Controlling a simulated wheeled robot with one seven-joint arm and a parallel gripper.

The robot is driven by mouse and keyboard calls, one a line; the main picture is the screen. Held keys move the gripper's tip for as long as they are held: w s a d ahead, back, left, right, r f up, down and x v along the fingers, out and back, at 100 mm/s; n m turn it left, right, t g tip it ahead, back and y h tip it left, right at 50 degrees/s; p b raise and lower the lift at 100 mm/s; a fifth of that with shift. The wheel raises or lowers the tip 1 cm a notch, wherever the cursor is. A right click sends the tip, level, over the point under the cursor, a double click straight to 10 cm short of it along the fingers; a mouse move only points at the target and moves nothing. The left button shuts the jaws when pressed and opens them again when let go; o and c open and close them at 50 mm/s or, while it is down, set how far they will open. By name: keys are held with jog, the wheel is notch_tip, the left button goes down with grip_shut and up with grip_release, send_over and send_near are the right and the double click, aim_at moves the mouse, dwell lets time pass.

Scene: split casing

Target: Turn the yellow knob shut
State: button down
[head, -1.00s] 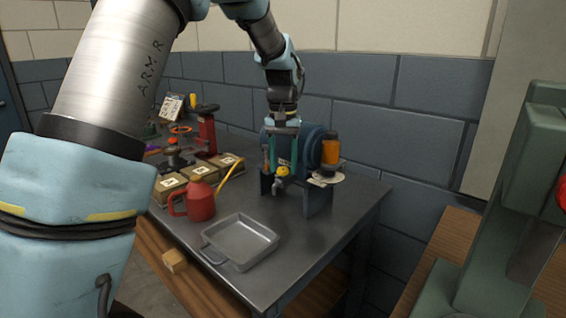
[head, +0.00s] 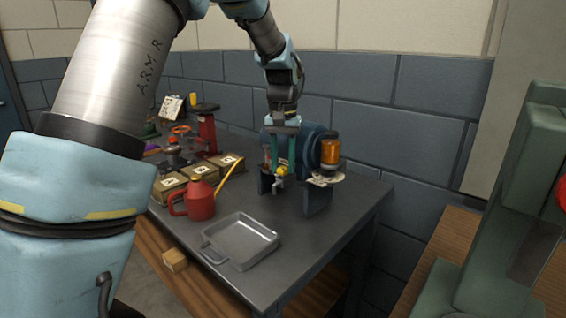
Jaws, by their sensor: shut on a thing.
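The yellow knob (head: 282,170) sits on a small grey tap (head: 278,184) at the front of the blue round casing (head: 312,146) on the bench. My gripper (head: 283,168) reaches down from above, with its teal fingers on both sides of the knob. It is shut on the knob. The fingers hide part of the casing's front, and the knob's exact angle is too small to read.
An amber cup (head: 331,151) stands at the casing's right. A grey tray (head: 241,240), a red oil can (head: 200,200) and several labelled boxes (head: 200,170) are on the bench (head: 330,225). A wooden block (head: 174,260) lies at front left. The bench's right front is clear.

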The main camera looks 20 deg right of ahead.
aim_at(282, 168)
jog(key=m+p, duration=0.1)
jog(key=m, duration=0.3)
jog(key=shift+r, duration=0.1)
jog(key=shift+m+p, duration=0.6)
jog(key=shift+m, duration=1.7)
jog(key=shift+d, duration=0.1)
jog(key=c, duration=0.8)
grip_release()
jog(key=shift+o, duration=0.2)
notch_tip(282, 168, up, 11)
jog(key=b, duration=0.2)
jog(key=shift+f, duration=0.2)
